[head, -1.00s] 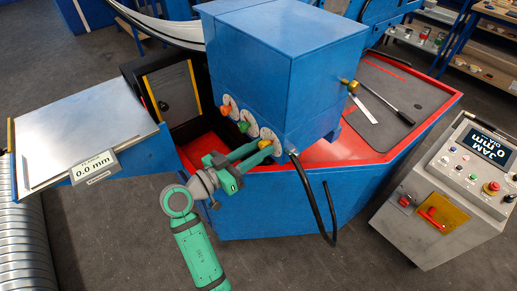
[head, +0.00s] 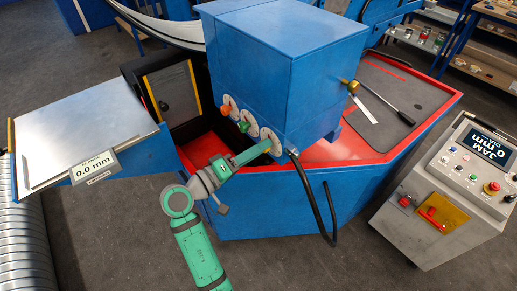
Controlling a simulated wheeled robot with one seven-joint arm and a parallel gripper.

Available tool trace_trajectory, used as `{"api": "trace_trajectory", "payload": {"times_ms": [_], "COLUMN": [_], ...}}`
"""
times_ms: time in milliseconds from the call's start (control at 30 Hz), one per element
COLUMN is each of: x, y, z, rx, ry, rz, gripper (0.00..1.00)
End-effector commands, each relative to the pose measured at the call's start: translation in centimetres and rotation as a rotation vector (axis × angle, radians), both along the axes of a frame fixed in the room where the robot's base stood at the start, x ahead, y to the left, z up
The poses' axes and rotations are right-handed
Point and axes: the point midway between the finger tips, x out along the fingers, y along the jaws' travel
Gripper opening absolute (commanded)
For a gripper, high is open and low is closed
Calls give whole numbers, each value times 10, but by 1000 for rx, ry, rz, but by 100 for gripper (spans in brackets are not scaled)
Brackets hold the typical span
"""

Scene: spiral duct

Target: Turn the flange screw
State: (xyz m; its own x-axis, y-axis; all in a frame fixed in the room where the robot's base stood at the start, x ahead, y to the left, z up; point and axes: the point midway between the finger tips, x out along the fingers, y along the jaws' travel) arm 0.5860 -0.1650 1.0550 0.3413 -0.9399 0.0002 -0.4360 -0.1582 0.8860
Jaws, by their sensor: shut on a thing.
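Three round white dials with screw knobs sit in a row on the front of the blue box (head: 285,60). The left knob (head: 225,110) is orange and the middle knob (head: 243,126) is green. My green gripper (head: 264,146) is shut on the knob of the rightmost dial (head: 271,136). Its fingers hide that knob, and I cannot read any dial's label to tell which is the flange screw. The fingers now show nearly edge-on, one behind the other. A small display (head: 94,166) at the left reads 0.0 mm; its upper word is blurred.
A black hose (head: 328,212) hangs just right of the gripped dial. A red-rimmed tray (head: 205,148) lies below the knobs. Tools lie on a dark mat (head: 410,95).

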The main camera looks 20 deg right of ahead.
Motion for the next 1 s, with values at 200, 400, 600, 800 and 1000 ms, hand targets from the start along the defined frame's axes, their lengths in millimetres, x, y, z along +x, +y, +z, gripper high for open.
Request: {"api": "trace_trajectory", "payload": {"times_ms": [200,400,600,800,1000], "x": [0,0,0,0,0], "y": [0,0,0,0,0], "z": [0,0,0,0,0], "rx": [-35,-52,-56,-56,-56], "ry": [99,147,159,159,159], "rz": [0,0,0,0,0], "gripper": [5,5,5,5,46]}}
